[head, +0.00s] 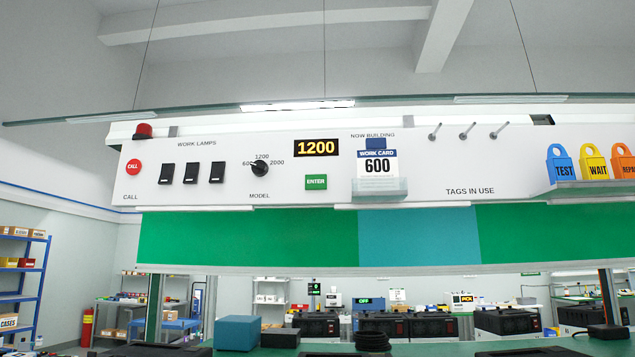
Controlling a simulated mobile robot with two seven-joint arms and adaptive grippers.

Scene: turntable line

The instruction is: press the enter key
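The enter key (316,182) is a small green rectangle marked ENTER on the white panel (225,198). The display (316,147) above it reads 1200 in yellow digits. The black model knob (260,168) is to its left, with marks 600, 1200 and 2000; I cannot tell surely which mark it points to. The work card (377,165) to the right, under NOW BUILDING, reads 600. Nothing covers the key. Neither of my grippers shows in the head view.
Left on the panel are a red call button (133,167) and black lamp switches (191,172). Blue, yellow and orange tags (594,162) stand on a right-hand ledge. Below the green boards (248,238), a blue box (237,333) stands on the bench. The space before the panel looks clear.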

